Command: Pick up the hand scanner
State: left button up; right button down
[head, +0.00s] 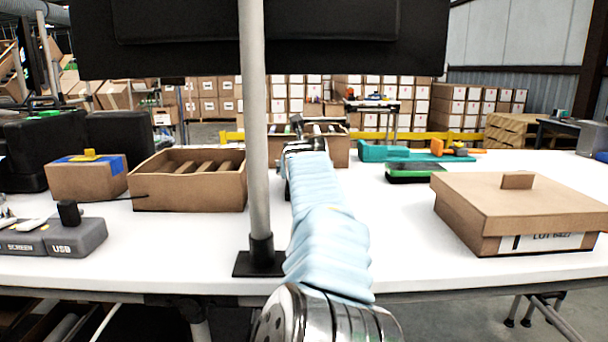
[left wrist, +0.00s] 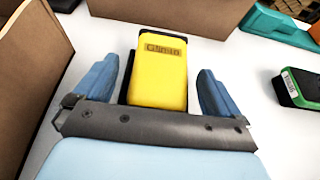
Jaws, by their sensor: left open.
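A yellow device with a dark label and black sides (left wrist: 158,70), which looks like the hand scanner, stands between my left gripper's fingers in the left wrist view. My left gripper (left wrist: 155,88) is open, with one blue finger on each side of the device. Gaps show between the fingers and the device. In the head view my left gripper (head: 315,128) reaches to the far side of the white table (head: 400,235). My arm hides the device there. My right gripper is not in view.
A cardboard box stands behind the device (left wrist: 165,14). An open carton (head: 190,192) stands left of the monitor pole (head: 257,150). A black and green item (head: 415,173) and a teal tray (head: 385,152) lie right of my arm. A lidded carton (head: 515,205) is at right.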

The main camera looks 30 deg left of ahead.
pick_arm(q)
jog(key=shift+c, duration=0.2)
jog(key=c, duration=1.2)
jog(key=shift+r, duration=0.15)
